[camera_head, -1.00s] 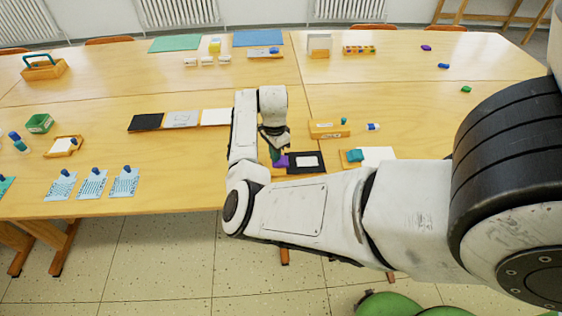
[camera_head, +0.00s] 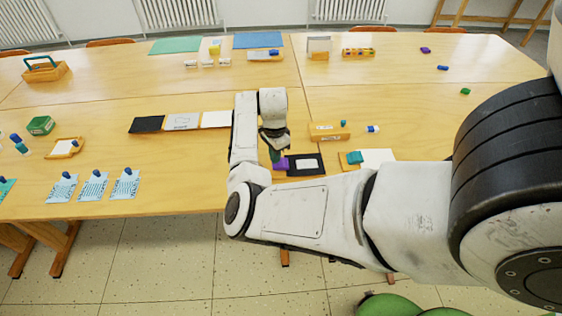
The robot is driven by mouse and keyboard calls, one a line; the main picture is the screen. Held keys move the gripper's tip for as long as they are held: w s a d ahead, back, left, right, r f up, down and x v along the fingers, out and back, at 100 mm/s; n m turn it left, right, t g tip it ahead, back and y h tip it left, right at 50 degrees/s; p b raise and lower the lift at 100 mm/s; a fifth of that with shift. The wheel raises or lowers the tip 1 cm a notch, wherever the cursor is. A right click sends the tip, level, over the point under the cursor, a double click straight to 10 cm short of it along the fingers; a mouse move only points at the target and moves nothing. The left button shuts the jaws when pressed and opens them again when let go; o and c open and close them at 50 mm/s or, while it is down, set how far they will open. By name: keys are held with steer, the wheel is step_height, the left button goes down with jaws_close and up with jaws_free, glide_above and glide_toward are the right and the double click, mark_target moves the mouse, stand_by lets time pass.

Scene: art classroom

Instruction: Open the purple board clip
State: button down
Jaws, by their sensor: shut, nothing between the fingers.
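The purple board clip (camera_head: 281,164) sits at the left edge of a black board with a white centre (camera_head: 306,165) near the front of the table. My gripper (camera_head: 274,152) points down right at the clip, with its fingertips at the clip's upper left side. The fingers are shut with nothing between them, and they look close to or touching the clip. My own arm partly hides the front of the board and the table edge.
A teal clip (camera_head: 354,157) sits by a white sheet (camera_head: 377,157) to the right. A wooden box (camera_head: 328,131) stands behind the black board. Black, grey and white cards (camera_head: 182,122) lie left of my arm. The table's front edge is close.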

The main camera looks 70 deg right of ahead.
steer(key=shift+r+p, duration=2.4)
steer(key=shift+r, duration=0.5)
steer(key=shift+s, duration=0.1)
steer(key=s+n+h, duration=0.2)
steer(key=s+n, duration=0.1)
steer(key=n+h, duration=0.1)
steer(key=n, duration=0.5)
glide_toward(285, 165)
steer(key=s+a+r, duration=0.1)
steer(key=a+r, duration=0.1)
steer(key=s+a+f+n+y, duration=0.1)
steer(key=s+a+n, duration=0.2)
steer(key=a+n, duration=0.5)
steer(key=s+a+f+n+t+y, duration=0.1)
steer(key=s+a+n, duration=0.3)
steer(key=a, duration=1.5)
steer(key=n, duration=0.3)
steer(key=shift+s+a+n+y, duration=0.3)
steer(key=shift+a+n+y, duration=0.05)
steer(key=shift+n+y, duration=0.05)
